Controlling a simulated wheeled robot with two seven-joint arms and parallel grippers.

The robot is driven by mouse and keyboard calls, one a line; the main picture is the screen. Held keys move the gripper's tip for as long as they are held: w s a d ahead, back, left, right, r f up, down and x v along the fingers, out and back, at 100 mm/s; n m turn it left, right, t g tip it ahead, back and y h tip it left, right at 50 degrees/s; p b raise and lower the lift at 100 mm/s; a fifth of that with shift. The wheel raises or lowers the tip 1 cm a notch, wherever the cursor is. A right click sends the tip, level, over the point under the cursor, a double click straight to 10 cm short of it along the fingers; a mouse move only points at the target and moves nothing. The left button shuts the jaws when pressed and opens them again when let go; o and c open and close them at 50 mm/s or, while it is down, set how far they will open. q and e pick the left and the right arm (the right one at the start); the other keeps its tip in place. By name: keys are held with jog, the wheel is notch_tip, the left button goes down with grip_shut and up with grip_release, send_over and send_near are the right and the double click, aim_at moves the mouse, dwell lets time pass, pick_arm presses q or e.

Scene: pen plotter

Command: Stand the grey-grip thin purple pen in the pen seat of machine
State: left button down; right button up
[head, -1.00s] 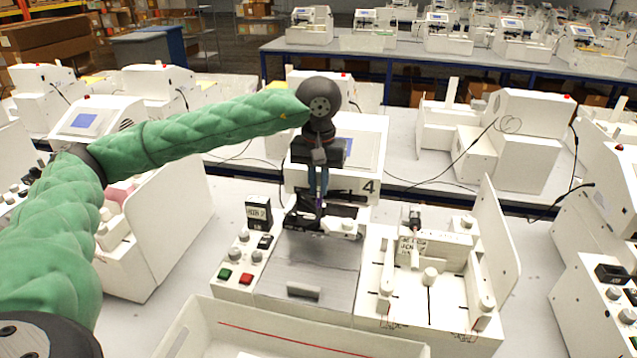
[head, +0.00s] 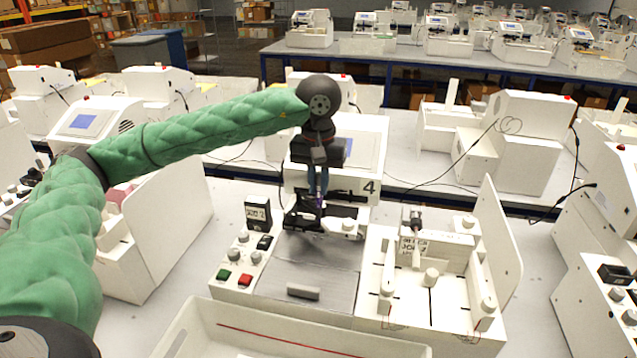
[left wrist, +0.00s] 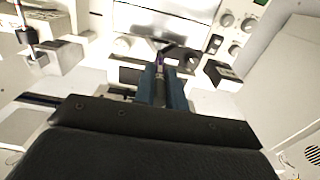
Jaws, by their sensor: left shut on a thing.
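My left gripper (head: 318,190) points down over the white machine marked 4 (head: 348,186), its blue fingers shut on the thin purple pen (head: 318,207). The pen is upright, with its lower part down at the dark carriage (head: 332,220) of the machine. In the left wrist view the fingers (left wrist: 160,80) close around the pen, and a bit of purple (left wrist: 158,60) shows beyond the tips. The fingers hide most of the grip. I cannot tell whether the pen tip is inside the pen seat or just above it. My right gripper is not in view.
A control panel with knobs and red and green buttons (head: 245,279) is left of the grey plotting bed (head: 307,268). A white fixture (head: 430,275) with a dark-topped upright piece (head: 416,220) stands right. A white tray (head: 200,312) is in front. Other machines stand around.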

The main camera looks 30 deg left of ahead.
aim_at(319, 209)
pick_arm(q)
jog(key=shift+f+b, duration=4)
jog(key=shift+f, duration=0.15)
jog(key=c, duration=1.4)
grip_release()
jog(key=shift+o, duration=0.2)
jog(key=shift+r, duration=0.2)
jog(key=shift+r+p, duration=0.8)
jog(key=shift+r, duration=2.95)
